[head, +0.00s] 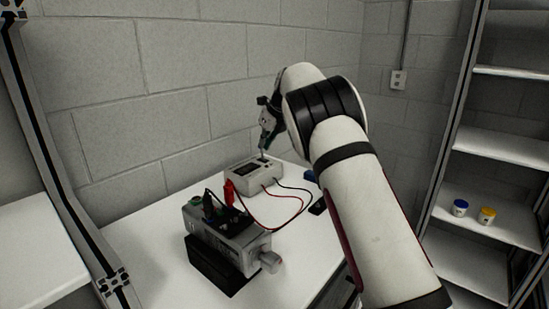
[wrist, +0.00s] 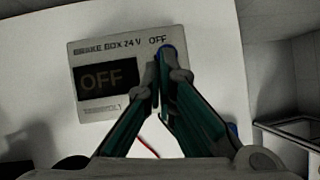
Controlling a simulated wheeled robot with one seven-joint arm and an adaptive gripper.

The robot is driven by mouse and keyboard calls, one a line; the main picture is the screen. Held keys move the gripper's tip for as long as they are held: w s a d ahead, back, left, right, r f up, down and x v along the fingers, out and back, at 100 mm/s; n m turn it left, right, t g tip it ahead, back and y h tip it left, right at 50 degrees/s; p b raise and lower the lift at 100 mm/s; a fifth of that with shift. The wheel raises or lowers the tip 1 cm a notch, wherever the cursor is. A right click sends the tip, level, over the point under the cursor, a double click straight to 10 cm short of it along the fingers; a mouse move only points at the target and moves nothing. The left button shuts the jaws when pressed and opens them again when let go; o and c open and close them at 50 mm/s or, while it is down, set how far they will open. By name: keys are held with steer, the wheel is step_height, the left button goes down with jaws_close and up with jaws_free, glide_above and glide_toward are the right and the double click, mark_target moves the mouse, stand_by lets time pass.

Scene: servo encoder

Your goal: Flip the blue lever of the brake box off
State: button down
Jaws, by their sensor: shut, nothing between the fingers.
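The brake box (head: 262,176) is a pale box at the back of the white table in the head view. In the wrist view, the brake box (wrist: 122,42) is seen from above; its dark display reads OFF, and OFF is printed at its upper right. A bit of the blue lever (wrist: 166,48) shows at the fingertips, mostly hidden behind them. My gripper (wrist: 163,62) is shut and empty, over the box's right side. In the head view my gripper (head: 264,152) points down onto the box top. I cannot tell whether the fingertips touch the lever.
A grey servo unit (head: 228,240) on a black base stands at the table's front, with a red clip (head: 229,190) and red and black cables running to the box. A small blue object lies right of the box. Shelves with two small jars (head: 460,208) stand at the right.

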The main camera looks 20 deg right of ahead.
steer(key=shift+r, duration=0.15)
steer(key=shift+r, duration=0.65)
